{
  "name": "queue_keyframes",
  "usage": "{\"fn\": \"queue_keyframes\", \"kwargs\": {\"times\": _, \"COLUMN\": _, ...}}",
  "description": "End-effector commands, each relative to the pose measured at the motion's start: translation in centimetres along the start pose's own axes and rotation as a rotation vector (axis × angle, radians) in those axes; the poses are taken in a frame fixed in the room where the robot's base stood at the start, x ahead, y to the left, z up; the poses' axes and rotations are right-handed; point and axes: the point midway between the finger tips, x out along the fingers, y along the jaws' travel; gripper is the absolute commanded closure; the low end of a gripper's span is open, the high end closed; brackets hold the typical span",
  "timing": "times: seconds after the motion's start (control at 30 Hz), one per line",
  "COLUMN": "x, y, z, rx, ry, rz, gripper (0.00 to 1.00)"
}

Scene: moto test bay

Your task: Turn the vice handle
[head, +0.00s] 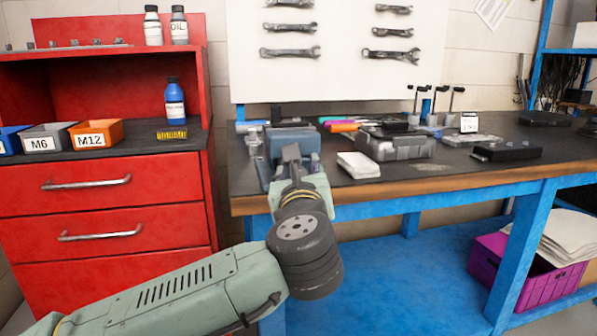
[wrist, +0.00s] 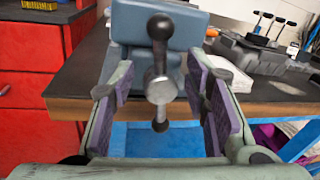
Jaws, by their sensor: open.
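The vice (head: 293,138) is a blue-grey block at the left end of the workbench, and its body (wrist: 135,28) fills the top middle of the wrist view. The vice handle (wrist: 160,60) is a dark bar with a black ball at each end, passing through a silver screw head. It stands nearly upright. My gripper (wrist: 168,105) is open, with one purple-padded finger on each side of the handle. Neither pad visibly touches it. In the head view my gripper (head: 292,165) points at the vice and hides the handle.
A white pad (head: 359,165) and a grey case (head: 395,145) lie right of the vice on the workbench (head: 440,172). A red cabinet (head: 120,185) with bins stands at the left. Wrenches hang on the white board (head: 345,60) behind. A purple crate (head: 515,275) is below.

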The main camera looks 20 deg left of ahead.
Motion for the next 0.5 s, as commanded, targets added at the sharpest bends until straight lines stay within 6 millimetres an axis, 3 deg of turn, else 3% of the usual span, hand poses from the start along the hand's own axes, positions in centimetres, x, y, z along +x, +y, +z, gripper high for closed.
{"fn": "queue_keyframes", "kwargs": {"times": 0.07, "x": -0.02, "y": 0.0, "z": 0.02, "rx": 0.0, "ry": 0.0, "rz": 0.0, "gripper": 0.58}}
{"fn": "queue_keyframes", "kwargs": {"times": 0.5, "x": -0.04, "y": 0.01, "z": 0.03, "rx": 0.0, "ry": 0.0, "rz": 0.0, "gripper": 0.86}}
